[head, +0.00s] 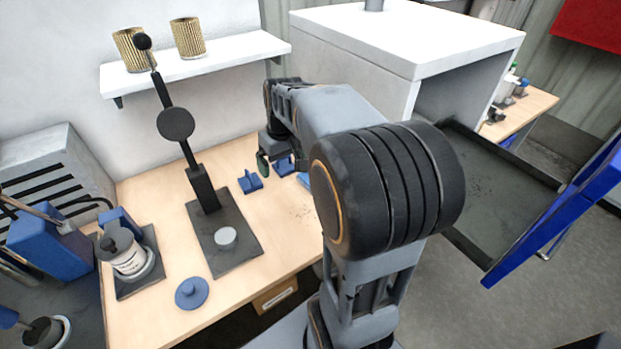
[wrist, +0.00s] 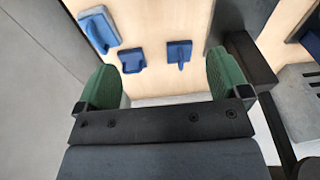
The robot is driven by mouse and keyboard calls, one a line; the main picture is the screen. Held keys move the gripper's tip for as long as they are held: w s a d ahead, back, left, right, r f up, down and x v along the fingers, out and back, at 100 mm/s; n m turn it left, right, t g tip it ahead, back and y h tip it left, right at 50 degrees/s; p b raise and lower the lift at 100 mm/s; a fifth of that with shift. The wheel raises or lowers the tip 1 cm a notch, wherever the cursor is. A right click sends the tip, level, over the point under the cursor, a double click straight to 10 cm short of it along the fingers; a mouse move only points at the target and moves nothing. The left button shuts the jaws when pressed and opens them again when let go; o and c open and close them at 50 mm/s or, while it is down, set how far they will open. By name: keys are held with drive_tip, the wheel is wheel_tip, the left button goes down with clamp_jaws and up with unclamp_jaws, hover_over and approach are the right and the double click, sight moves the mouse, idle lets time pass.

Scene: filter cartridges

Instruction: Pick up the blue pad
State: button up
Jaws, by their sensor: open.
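Three small blue pieces lie on the wooden bench, and I cannot tell for sure which is the pad. One with an upright rib (head: 250,182) lies beside the press base, and it also shows in the wrist view (wrist: 179,53). A second blue piece (head: 285,166) is near my gripper and appears in the middle of the wrist view (wrist: 132,60). A larger flat blue piece (wrist: 98,30) lies at upper left there, mostly hidden by my arm in the head view. My gripper (wrist: 158,78) is open and empty, its green fingers above the bench.
A black lever press (head: 223,252) stands left of my gripper. A round blue lid (head: 191,293) lies at the bench front. A shelf (head: 200,62) holds two ribbed cartridges (head: 188,37). A white cabinet (head: 410,45) with an open door is to the right.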

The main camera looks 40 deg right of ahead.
drive_tip(key=w+d+f+g+y, duration=0.1)
drive_tip(key=w+d+f, duration=0.1)
drive_tip(key=d, duration=0.5)
drive_tip(key=w+d+f, duration=0.2)
drive_tip(key=w+d, duration=0.1)
drive_tip(key=d, duration=0.4)
drive_tip(key=shift+y, duration=0.3)
drive_tip(key=f, duration=0.6)
drive_tip(key=shift+d+f, duration=0.1)
drive_tip(key=shift+d, duration=0.2)
drive_tip(key=shift+s+a+f+p, duration=0.15)
drive_tip(key=shift+a+f, duration=0.1)
drive_tip(key=shift+f, duration=0.85)
drive_tip(key=shift+w+a+f+p, duration=0.1)
drive_tip(key=shift+a+f+p, duration=0.1)
drive_tip(key=shift+f, duration=0.85)
drive_tip(key=shift+s+a+f+p, duration=0.15)
drive_tip(key=shift+a+f, duration=0.1)
drive_tip(key=shift+f, duration=0.85)
drive_tip(key=shift+w, duration=0.1)
drive_tip(key=shift+c, duration=0.2)
drive_tip(key=c, duration=1)
drive_tip(key=shift+r, duration=0.1)
